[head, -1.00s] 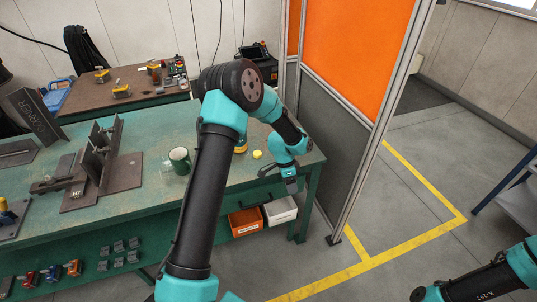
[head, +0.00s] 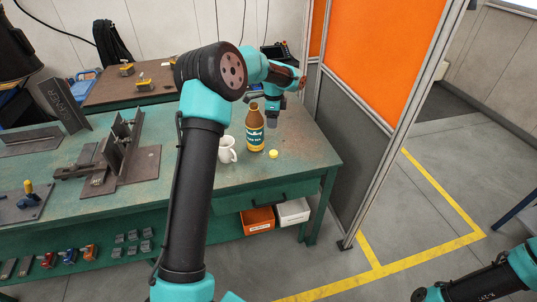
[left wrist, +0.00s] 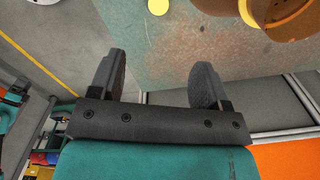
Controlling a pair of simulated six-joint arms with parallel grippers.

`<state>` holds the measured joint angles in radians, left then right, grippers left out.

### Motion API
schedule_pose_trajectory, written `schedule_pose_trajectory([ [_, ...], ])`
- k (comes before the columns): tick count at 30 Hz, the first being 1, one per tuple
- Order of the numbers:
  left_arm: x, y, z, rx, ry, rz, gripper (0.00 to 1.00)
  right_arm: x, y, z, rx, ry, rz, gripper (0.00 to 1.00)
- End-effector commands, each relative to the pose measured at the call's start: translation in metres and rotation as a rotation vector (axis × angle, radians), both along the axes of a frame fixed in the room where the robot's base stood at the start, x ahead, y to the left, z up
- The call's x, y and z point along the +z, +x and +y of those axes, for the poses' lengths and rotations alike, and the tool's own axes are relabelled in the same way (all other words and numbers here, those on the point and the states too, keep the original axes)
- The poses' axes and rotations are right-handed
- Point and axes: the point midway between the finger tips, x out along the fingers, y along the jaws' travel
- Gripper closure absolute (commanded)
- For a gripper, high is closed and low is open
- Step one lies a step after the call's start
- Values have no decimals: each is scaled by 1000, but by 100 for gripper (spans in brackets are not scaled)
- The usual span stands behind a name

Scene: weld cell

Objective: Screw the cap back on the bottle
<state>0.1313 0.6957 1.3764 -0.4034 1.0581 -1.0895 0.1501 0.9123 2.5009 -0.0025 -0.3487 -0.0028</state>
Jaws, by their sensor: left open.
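The brown bottle (head: 255,115) with a green and yellow label stands upright on the green workbench (head: 285,180). The yellow cap (head: 273,154) lies on the bench just in front and to the right of the bottle. My left gripper (head: 273,121) is open and empty, pointing down beside the bottle's upper right side. In the left wrist view, the gripper's two fingers (left wrist: 156,70) are spread. The cap (left wrist: 158,6) and part of the bottle (left wrist: 292,18) show at the top edge, apart from the fingers. My right gripper is out of frame.
A white mug (head: 227,151) stands just left of the bottle. A steel fixture (head: 115,150) occupies the bench further left. An orange partition (head: 380,60) rises beyond the bench's right end. Orange and white bins (head: 257,220) hang under the bench.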

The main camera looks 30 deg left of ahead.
Motion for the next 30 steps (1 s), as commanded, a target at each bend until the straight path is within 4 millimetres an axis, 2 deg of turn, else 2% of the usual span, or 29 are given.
schedule_pose_trajectory([
  [7, -3, 0, -1, 0, -1, 1, 30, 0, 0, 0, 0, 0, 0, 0],
  [11, -14, 0, 0, 0, -2, 1, 30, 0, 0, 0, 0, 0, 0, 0],
  [30, -116, 0, -1, 0, -2, 2, 30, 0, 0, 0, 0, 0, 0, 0],
])
